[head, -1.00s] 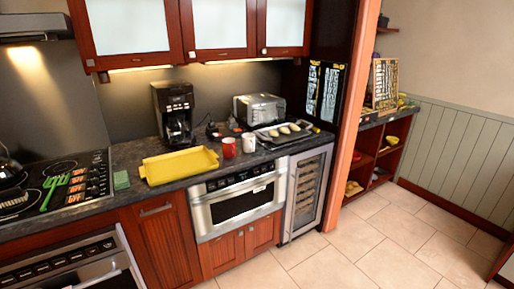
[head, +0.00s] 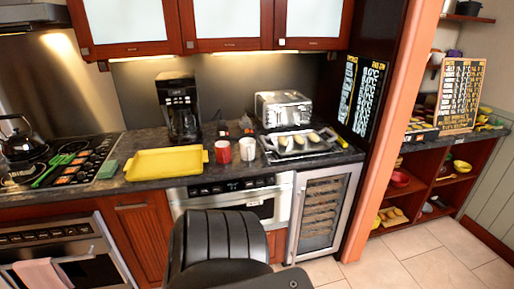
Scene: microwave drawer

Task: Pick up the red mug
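The red mug (head: 223,152) stands upright on the dark counter (head: 150,188) in the head view. It is just right of the yellow tray (head: 166,164) and left of a white mug (head: 247,149), with a small gap between the two mugs. Nothing covers the red mug. Neither of my grippers is in view.
A coffee maker (head: 180,107) stands behind the red mug. A toaster (head: 283,110) and a tray of rolls (head: 297,143) are to its right. The microwave drawer (head: 278,196) is built in below the counter edge, partly hidden. The stove (head: 62,162) is at left.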

